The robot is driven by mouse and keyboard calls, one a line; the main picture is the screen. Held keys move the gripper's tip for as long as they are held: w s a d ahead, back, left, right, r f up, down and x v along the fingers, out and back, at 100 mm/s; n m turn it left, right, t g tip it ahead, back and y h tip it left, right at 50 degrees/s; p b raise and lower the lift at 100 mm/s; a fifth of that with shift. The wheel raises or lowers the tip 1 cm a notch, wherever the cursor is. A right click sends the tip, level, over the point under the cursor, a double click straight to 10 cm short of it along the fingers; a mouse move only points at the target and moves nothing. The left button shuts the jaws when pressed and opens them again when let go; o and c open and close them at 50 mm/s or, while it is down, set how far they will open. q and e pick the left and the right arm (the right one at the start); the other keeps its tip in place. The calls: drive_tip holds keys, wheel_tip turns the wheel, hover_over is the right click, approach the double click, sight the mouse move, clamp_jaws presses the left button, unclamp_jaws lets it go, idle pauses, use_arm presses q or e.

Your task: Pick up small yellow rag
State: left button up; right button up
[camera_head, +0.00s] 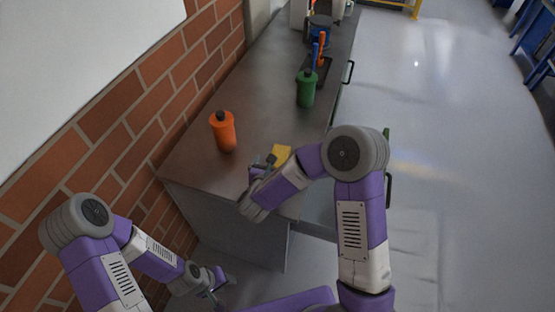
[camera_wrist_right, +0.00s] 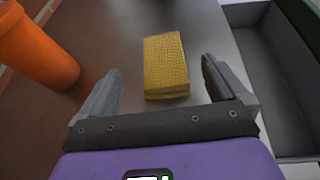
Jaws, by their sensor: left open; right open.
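The small yellow rag (camera_head: 281,154) lies on the grey counter top, near its front edge. In the right wrist view the rag (camera_wrist_right: 166,66) looks like a folded, textured yellow block. It sits ahead of the fingers of my right gripper (camera_wrist_right: 158,88), roughly centred between them. The right gripper is open and empty, and its fingers do not touch the rag. In the head view my right forearm hides part of the area beside the rag. My left gripper (camera_head: 222,280) is low at the left, below the counter and away from the rag, and is open.
An orange bottle (camera_head: 223,132) stands left of the rag and shows large in the right wrist view (camera_wrist_right: 38,42). A green bottle (camera_head: 306,89) stands farther back. An open drawer (camera_wrist_right: 268,75) lies right of the rag. A brick wall (camera_head: 125,110) borders the counter (camera_head: 262,95).

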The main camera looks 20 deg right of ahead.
sight(279, 155)
drive_tip(key=x, duration=0.3)
drive_tip(key=b+x, duration=0.1)
drive_tip(key=x, duration=0.2)
drive_tip(key=shift+w+d+f, duration=0.15)
drive_tip(key=shift+d+f, duration=0.05)
drive_tip(key=shift+f, duration=0.15)
